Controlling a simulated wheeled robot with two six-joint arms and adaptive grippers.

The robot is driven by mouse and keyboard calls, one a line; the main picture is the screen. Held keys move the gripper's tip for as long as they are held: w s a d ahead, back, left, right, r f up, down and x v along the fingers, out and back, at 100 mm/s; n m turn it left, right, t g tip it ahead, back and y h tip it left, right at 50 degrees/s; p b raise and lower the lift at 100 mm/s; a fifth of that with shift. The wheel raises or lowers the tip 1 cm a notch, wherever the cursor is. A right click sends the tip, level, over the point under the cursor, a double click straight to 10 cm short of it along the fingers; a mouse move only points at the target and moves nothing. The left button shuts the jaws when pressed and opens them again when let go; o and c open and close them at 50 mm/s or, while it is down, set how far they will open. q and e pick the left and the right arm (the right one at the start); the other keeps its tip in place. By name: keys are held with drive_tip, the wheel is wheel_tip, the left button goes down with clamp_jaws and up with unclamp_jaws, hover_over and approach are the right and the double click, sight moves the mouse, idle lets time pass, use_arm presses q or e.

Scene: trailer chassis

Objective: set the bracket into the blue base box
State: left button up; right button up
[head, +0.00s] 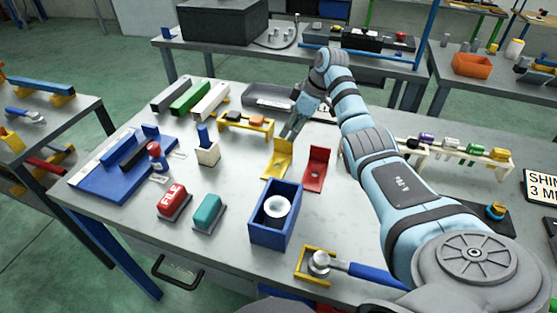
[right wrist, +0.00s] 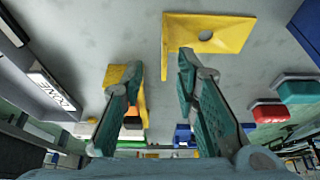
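A yellow L-shaped bracket (head: 277,161) with a hole stands on the table near the middle, and it also shows at the top of the right wrist view (right wrist: 232,35). A red bracket (head: 317,170) stands just right of it. The blue open-topped box (head: 264,233) is nearer the front, with a white ring-shaped part (head: 277,208) inside. My right gripper (head: 285,136) is just behind the yellow bracket's top. In the right wrist view its fingers (right wrist: 160,66) are apart and empty, with the bracket's upright edge close to the tips. My left gripper is out of view.
A yellow rack (head: 246,125) stands behind the bracket. Left are a white block with a blue peg (head: 207,150), a red block (head: 173,199), a teal block (head: 208,211) and a blue fixture (head: 105,184). A yellow frame with a blue-handled tool (head: 362,271) lies front right.

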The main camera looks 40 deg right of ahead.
sight(283, 141)
drive_tip(key=x, duration=0.5)
drive_tip(key=shift+w+a+f+b, duration=0.1)
drive_tip(key=shift+a+f+b, duration=0.15)
drive_tip(key=shift+a+b, duration=0.1)
drive_tip(key=shift+r, duration=0.1)
clamp_jaws()
